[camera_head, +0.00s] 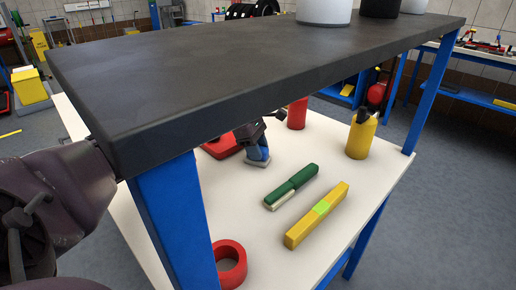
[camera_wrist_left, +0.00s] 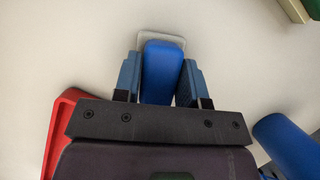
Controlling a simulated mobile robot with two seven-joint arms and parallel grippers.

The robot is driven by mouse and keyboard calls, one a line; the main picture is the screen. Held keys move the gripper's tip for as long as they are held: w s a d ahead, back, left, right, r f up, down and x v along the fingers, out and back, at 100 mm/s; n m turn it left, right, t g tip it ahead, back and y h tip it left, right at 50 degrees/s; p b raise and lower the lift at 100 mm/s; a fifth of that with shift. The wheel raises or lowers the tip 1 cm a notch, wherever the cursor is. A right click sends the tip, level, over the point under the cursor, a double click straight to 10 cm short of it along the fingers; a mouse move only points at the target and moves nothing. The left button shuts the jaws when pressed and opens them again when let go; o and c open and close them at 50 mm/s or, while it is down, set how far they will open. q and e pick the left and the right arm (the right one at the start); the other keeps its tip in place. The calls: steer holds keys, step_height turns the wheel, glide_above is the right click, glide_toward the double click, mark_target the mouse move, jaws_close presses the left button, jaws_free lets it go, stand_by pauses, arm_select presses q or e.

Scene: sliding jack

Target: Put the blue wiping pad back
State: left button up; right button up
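The blue wiping pad (camera_wrist_left: 163,72) stands between the fingers of my left gripper (camera_wrist_left: 160,82). Its pale grey base sticks out past the fingertips. The fingers lie close along both sides and appear closed on it. In the head view my left gripper (camera_head: 257,142) is below the dark upper shelf (camera_head: 230,70), over the white lower shelf (camera_head: 238,190). The pad's blue and grey lower part (camera_head: 258,157) shows under it, at or close to the white surface. My right gripper is not in view.
A red tray-like object (camera_head: 222,147) lies beside the pad. A red cylinder (camera_head: 297,113), yellow bottle (camera_head: 361,135), green brush-like object (camera_head: 291,187), yellow bar (camera_head: 316,215) and red ring (camera_head: 231,264) share the lower shelf. A blue post (camera_head: 178,225) stands at the near corner.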

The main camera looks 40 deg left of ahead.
arm_select(q)
steer(key=o, duration=0.4)
steer(key=shift+c, duration=0.2)
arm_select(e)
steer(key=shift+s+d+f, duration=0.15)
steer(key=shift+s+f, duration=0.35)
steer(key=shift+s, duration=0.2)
arm_select(q)
steer(key=p+v, duration=0.1)
steer(key=v, duration=0.4)
steer(key=shift+w+d+r, duration=0.1)
steer(key=shift+d+r, duration=0.05)
steer(key=p+v, duration=0.2)
steer(key=v, duration=0.5)
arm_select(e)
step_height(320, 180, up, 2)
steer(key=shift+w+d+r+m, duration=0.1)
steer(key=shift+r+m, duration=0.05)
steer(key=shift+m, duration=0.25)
arm_select(q)
steer(key=shift+a, duration=0.2)
